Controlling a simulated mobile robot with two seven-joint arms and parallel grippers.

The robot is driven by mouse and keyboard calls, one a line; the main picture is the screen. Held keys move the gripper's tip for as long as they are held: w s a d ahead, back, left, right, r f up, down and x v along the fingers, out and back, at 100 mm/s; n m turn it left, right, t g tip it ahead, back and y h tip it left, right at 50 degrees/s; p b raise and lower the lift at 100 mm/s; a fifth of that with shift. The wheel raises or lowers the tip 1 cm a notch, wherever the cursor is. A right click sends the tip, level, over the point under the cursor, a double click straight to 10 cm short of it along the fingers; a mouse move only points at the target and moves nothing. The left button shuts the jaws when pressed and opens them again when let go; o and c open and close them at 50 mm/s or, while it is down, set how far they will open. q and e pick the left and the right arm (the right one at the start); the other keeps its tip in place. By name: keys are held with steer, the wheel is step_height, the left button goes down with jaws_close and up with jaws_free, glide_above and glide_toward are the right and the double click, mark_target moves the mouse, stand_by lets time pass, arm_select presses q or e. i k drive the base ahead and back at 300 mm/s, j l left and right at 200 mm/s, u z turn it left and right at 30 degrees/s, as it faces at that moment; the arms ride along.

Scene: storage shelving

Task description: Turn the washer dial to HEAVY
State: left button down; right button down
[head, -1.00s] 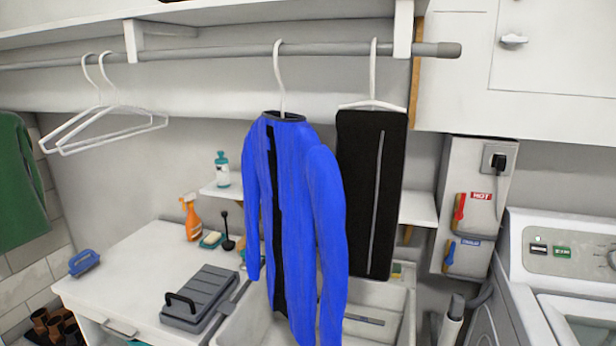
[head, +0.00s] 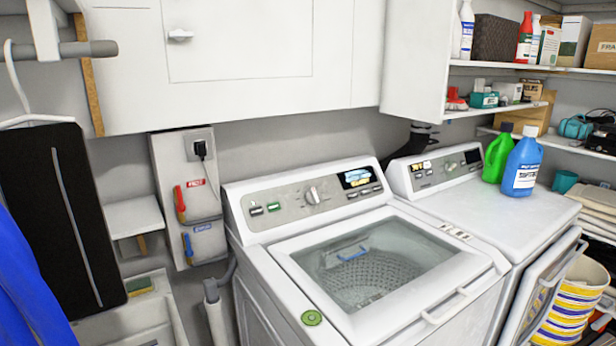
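The washer (head: 262,262) is a white top-loader in the middle of the head view, its glass lid (head: 365,262) closed. Its grey control panel (head: 285,208) runs along the back. The washer dial (head: 313,195) is a round knob near the middle of that panel. Marks around the dial are too small to read, so its setting cannot be told. Buttons sit left of the dial, and a small display (head: 355,178) is to its right. Neither of my grippers is in view.
A dryer (head: 500,225) stands right of the washer, with a green bottle (head: 497,155) and a blue bottle (head: 522,165) on top. A striped basket (head: 572,305) is at lower right. Hanging clothes (head: 75,210) are at left. A cabinet (head: 240,50) overhangs the washer.

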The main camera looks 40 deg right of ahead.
mark_target(312, 198)
steer(key=z, duration=1.25)
